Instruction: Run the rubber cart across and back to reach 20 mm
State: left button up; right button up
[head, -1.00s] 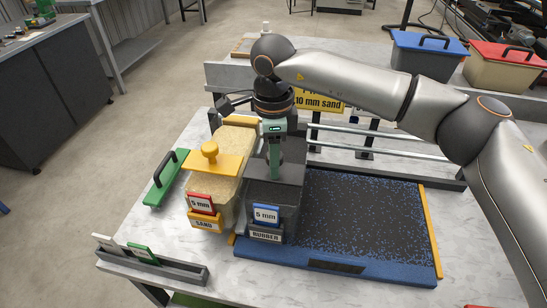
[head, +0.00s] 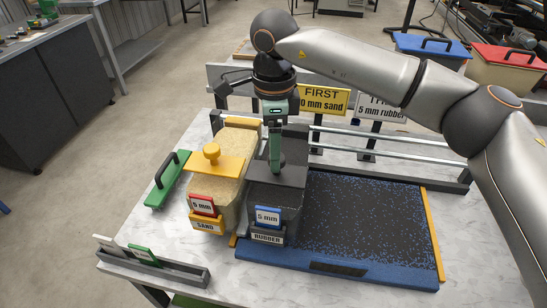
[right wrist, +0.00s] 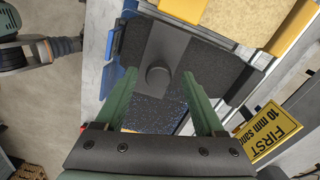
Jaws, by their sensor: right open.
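The dark rubber cart (head: 287,200) stands at the left end of the blue-edged tray (head: 340,268), with a blue "5 mm" card (head: 268,216) and a RUBBER label on its front. My right gripper (head: 275,166) points down over the cart's top. In the right wrist view my open right gripper (right wrist: 159,80) has its fingers on either side of the cart's dark round knob (right wrist: 158,77), apart from it. My left gripper is not in view.
The sand cart (head: 218,180) with a yellow handle and a "5 mm" card stands directly left of the rubber cart. Rails (head: 400,143) and signs (head: 322,99) are behind. The speckled black bed (head: 365,215) right of the cart is clear.

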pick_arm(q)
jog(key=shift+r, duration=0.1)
pick_arm(e)
notch_tip(320, 180, up, 9)
dwell(0.4)
